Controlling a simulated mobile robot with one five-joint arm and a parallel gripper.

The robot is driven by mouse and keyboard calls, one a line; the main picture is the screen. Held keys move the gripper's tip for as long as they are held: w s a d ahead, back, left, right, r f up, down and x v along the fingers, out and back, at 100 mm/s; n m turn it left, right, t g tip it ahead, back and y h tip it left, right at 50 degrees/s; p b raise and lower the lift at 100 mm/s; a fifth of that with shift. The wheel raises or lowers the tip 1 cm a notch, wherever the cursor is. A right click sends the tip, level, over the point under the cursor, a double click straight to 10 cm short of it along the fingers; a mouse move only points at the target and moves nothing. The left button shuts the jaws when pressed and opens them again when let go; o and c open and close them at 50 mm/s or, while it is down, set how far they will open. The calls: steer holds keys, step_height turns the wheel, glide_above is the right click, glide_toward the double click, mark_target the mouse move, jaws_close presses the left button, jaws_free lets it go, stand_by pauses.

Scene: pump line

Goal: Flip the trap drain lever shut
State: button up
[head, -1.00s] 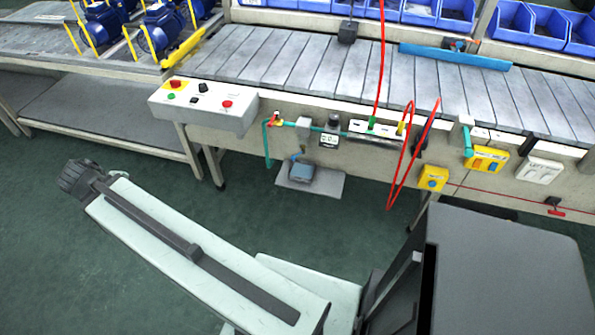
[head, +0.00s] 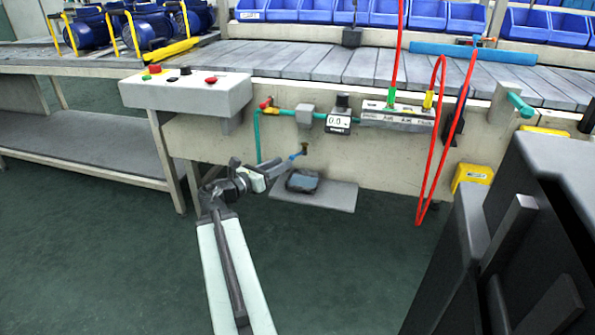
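The drain lever appears to be the small blue handle (head: 296,156) at a brass-coloured valve, low on the conveyor's side panel. It slants down and to the left from the valve. My gripper (head: 277,168) is just to the left of and below the lever, with its tip close to it. Whether the tip touches the lever cannot be told. The fingers are small and seen end-on, so their opening does not show clearly.
A teal pipe (head: 257,140) hangs to the left. A gauge (head: 338,124) and a manifold (head: 398,116) are above right. A red hose (head: 428,180) loops down at the right.

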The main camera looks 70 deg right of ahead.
mark_target(290, 157)
steer(key=x, duration=0.7)
steer(key=shift+s+d+r, duration=0.1)
steer(key=shift+d, duration=0.3)
jaws_close()
